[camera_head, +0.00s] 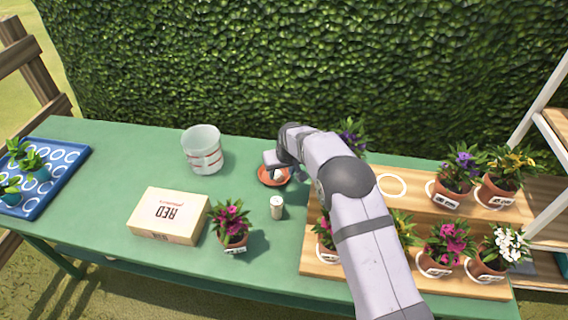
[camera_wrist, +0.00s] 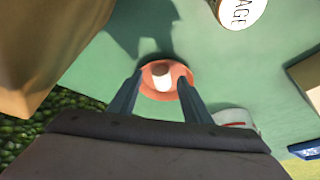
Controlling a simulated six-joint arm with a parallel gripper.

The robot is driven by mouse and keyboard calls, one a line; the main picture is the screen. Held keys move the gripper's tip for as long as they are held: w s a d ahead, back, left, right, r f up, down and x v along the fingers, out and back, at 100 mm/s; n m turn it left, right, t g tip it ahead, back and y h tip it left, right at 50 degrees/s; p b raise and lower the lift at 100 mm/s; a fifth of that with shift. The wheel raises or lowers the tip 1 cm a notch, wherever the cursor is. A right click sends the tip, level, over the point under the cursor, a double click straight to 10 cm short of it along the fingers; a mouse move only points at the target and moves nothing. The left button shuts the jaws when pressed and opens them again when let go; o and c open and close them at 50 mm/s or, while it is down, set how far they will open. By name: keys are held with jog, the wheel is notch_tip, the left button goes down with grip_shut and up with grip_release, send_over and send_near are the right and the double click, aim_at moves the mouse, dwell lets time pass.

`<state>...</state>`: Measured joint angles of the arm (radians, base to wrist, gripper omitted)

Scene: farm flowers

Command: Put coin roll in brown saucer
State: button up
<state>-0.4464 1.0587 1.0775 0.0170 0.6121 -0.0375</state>
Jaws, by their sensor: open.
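The brown saucer (camera_head: 264,182) lies on the green table near its middle. It also shows in the wrist view (camera_wrist: 161,95). A small pale cylinder with a brownish end, which looks like the coin roll (camera_wrist: 161,72), is within the saucer's outline in the wrist view. In the head view it is a small white shape, partly hidden by my gripper. My gripper (camera_wrist: 160,80) is open above the saucer, its two fingers apart on either side of the cylinder. I cannot tell whether they touch it.
Another white cylinder (camera_head: 277,208) stands in front of the saucer. A clear bucket (camera_head: 202,150) is to the left, a box (camera_head: 168,215) is front left, and a pink-flowered pot (camera_head: 232,238) is in front. A wooden stand (camera_head: 420,185) with several pots is right.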

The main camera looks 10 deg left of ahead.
jog(key=b+v, duration=0.2)
jog(key=v, duration=1)
jog(key=shift+d+r, duration=0.1)
jog(key=s+d+r+m+p, duration=0.4)
jog(key=s+d+r, duration=0.3)
jog(key=s, duration=0.1)
jog(key=s+d+f+g+h, duration=0.1)
jog(key=s+d+f+g, duration=0.1)
jog(key=s+d, duration=0.7)
jog(key=s+d+f+m+g+h, duration=0.1)
jog(key=s+d+f, duration=0.3)
jog(key=s+d, duration=0.6)
jog(key=s+g, duration=0.1)
jog(key=s, duration=0.4)
jog(key=shift+s, duration=0.15)
